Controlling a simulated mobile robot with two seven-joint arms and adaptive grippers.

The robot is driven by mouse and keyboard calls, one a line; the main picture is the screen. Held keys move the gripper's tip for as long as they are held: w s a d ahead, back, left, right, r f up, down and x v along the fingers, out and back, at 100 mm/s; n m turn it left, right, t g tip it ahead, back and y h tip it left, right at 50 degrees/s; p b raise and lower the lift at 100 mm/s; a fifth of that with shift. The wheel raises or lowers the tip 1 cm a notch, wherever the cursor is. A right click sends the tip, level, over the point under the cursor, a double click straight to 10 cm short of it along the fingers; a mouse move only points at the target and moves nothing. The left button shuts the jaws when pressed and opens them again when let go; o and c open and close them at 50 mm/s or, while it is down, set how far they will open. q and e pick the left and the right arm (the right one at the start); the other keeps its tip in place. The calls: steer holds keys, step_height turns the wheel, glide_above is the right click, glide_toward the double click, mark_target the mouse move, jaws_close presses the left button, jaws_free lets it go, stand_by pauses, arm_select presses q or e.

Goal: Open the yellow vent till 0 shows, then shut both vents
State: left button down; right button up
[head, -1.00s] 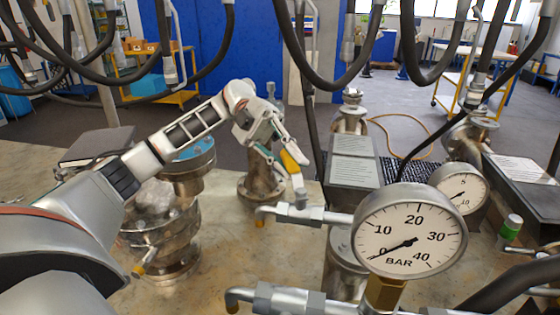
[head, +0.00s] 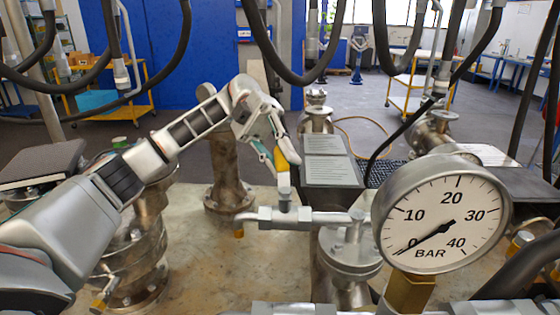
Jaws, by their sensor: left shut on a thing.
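The yellow vent handle (head: 288,150) stands roughly upright above a grey valve body (head: 283,214) on a horizontal pipe. My left gripper (head: 273,150) is shut on this handle from the left, and its fingers hide part of it. The large round BAR gauge (head: 442,212) stands at the right on a brass fitting (head: 410,293). Its black needle points to the lower left, at or very near the 0 mark. I cannot make out the handle of a second vent. My right gripper is not in view.
Flanged metal vessels stand on the worktop (head: 215,270): one behind my left arm (head: 228,165), one under the pipe (head: 348,255). A printed sign plate (head: 330,160) stands behind the valve. Black hoses (head: 305,75) hang across the top.

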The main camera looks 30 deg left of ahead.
arm_select(q)
steer(key=c, duration=1.9)
jaws_free()
steer(key=shift+r, duration=0.1)
step_height(320, 180, up, 9)
steer(key=shift+s+d+r, duration=0.1)
steer(key=shift+r, duration=0.35)
